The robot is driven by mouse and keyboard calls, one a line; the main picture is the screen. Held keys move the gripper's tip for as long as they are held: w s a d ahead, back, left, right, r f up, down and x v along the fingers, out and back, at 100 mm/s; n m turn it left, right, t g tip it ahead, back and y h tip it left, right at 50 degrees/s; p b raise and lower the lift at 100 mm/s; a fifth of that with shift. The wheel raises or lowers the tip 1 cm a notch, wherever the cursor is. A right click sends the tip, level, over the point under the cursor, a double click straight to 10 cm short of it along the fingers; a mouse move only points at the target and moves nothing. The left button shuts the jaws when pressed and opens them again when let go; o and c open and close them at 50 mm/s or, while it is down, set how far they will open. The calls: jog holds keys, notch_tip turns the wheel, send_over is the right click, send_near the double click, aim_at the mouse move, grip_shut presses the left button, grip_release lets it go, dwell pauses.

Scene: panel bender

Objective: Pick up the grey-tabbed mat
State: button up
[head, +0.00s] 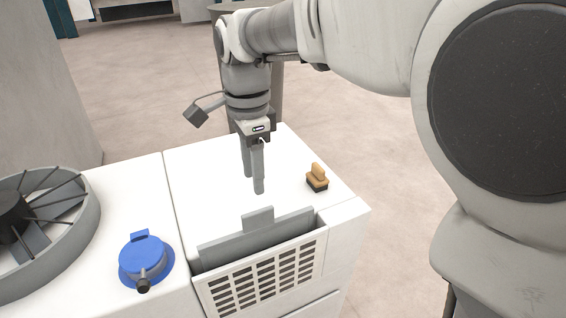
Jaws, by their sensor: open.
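The grey-tabbed mat (258,238) is a dark grey flat panel standing on edge in a slotted white holder at the front of the white cabinet. The lower part of the mat is hidden by the holder's front wall. My gripper (254,185) points down over the white top, behind the tab in the picture. Its fingers are apart and hold nothing. I cannot tell exactly how high the fingertips are above the surface.
The slotted holder (313,252) has a raised front wall. A wooden-handled brush or stamp (317,178) sits on the white top to the right. A blue round device (146,259) and a large grey spoked wheel (82,243) are on the left. The white top behind is mostly clear.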

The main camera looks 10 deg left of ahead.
aim_at(259, 228)
notch_tip(259, 228, down, 14)
jog(key=shift+d, duration=0.15)
grip_shut()
dwell(0.5)
jog(key=shift+r, duration=0.1)
dwell(1.1)
